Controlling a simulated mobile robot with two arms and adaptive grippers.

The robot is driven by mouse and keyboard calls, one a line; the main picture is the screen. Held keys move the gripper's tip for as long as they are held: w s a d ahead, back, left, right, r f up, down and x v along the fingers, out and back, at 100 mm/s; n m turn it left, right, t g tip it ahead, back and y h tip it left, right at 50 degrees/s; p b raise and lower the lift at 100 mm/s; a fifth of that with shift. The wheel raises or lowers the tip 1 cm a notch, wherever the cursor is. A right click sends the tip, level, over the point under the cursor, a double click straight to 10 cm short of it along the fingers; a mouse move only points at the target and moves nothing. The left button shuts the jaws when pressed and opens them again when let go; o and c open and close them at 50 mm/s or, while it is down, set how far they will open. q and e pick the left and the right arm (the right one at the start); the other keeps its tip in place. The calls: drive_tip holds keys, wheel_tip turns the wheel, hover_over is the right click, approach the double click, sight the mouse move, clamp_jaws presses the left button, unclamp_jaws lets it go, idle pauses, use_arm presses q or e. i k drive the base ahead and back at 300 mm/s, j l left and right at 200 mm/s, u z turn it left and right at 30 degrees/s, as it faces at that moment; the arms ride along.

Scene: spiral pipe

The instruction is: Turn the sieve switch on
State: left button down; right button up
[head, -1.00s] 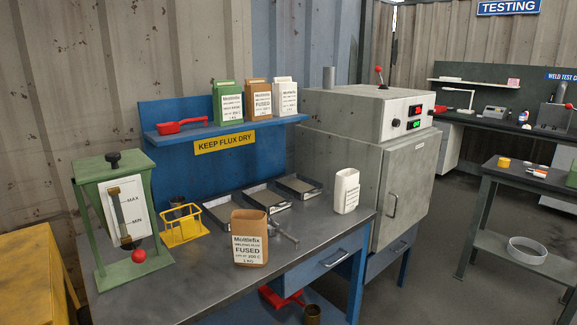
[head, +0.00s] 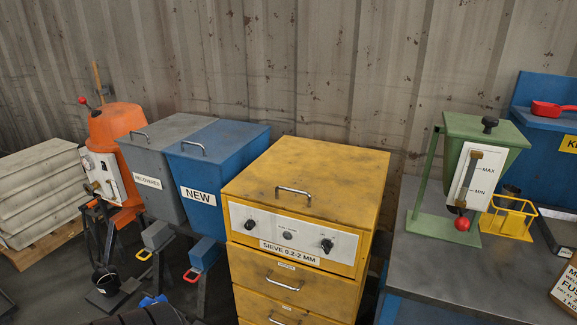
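The yellow sieve cabinet (head: 305,185) stands in the middle of the head view, labelled "SIEVE 0.2-2 MM". A white control panel (head: 290,233) runs across its upper front. A dark knob (head: 251,224) is at the panel's left and another dark knob (head: 327,245) is at its right. A small part (head: 287,235) with unreadable marking sits between them. Which of these is the switch, and its setting, I cannot tell. A metal handle (head: 293,191) is on the lid.
Left of the sieve stand a blue bin (head: 222,165) marked "NEW", a grey bin (head: 165,160) marked "RECOVERED" and an orange machine (head: 118,135). On the right is a grey-topped bench (head: 440,265) with a green hopper (head: 485,135). Drawers (head: 280,277) lie below the panel.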

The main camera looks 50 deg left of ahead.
sight(326, 244)
drive_tip(key=u, duration=1.35)
